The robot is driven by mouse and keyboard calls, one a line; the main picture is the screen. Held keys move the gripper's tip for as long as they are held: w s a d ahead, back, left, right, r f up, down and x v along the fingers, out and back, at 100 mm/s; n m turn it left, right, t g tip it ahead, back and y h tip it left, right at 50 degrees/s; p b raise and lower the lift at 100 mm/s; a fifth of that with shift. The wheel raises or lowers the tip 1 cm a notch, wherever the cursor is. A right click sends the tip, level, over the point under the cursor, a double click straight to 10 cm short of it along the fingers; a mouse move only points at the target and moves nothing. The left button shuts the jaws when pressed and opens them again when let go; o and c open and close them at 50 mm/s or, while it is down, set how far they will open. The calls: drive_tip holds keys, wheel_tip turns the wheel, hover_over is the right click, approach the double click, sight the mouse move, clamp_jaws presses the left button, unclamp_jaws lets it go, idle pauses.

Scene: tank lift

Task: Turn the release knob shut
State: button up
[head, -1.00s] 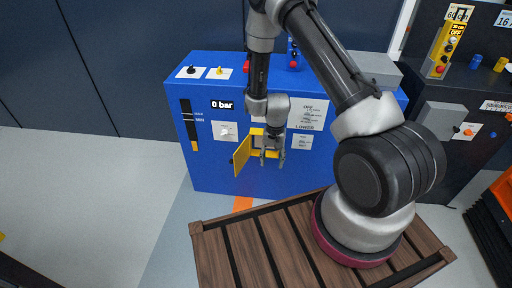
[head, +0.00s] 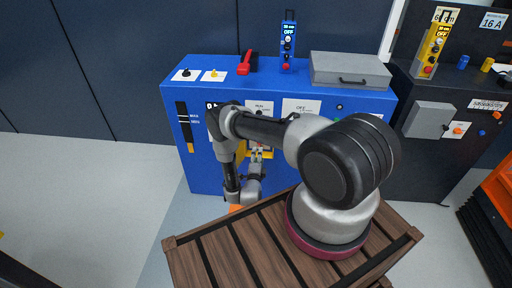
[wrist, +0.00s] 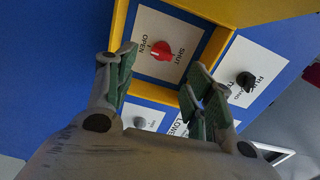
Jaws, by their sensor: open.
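The red release knob (wrist: 161,50) sits on a white plate marked SHUT and OPEN, inside a yellow-framed recess (wrist: 118,25) in the wrist view. Its exact pointing is hard to read. My gripper (wrist: 160,88) is open and empty, with one green-padded finger on each side of the view below the knob. The fingers appear apart from the knob. In the head view my gripper (head: 257,164) is low in front of the yellow recess (head: 268,154) of the blue cabinet (head: 207,170). My arm hides much of the recess and its door, and the knob cannot be made out there.
A black knob (wrist: 245,80) on a white plate lies right of the recess, and a grey knob (wrist: 140,122) below it. A red lever (head: 244,65), blue pendant (head: 288,45) and grey case (head: 350,70) are on the cabinet top. A dark cabinet (head: 425,155) stands right.

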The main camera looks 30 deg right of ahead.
drive_tip(key=x, duration=0.8)
drive_tip(key=shift+r, duration=0.1)
drive_tip(key=shift+s, duration=0.1)
drive_tip(key=c, duration=1)
